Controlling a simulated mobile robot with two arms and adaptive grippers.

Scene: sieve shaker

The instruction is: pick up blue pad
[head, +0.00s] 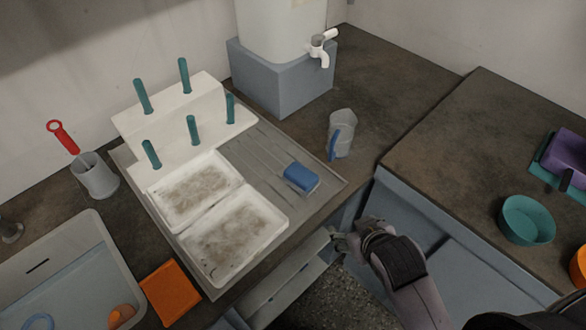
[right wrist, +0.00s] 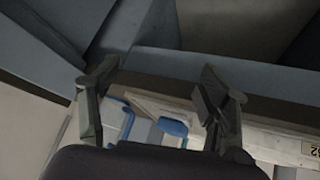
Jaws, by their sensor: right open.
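The blue pad (head: 301,178) is a small block, darker blue on top with a paler lower layer. It lies on the right part of the grey draining board (head: 262,148), to the right of two white trays. My right gripper (head: 341,241) is in front of the counter edge, below and to the right of the pad, and does not touch it. In the right wrist view my right gripper (right wrist: 158,92) has its two fingers spread apart with nothing held. A blue shape (right wrist: 173,126) shows beyond the fingers; I cannot tell what it is. My left gripper is not in view.
A clear jug with a blue handle (head: 341,134) stands behind the pad. White trays (head: 279,214) and a white peg rack (head: 212,92) are on the left. A tap (head: 322,47) juts out at the back. A teal bowl (head: 527,219) sits on the right counter.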

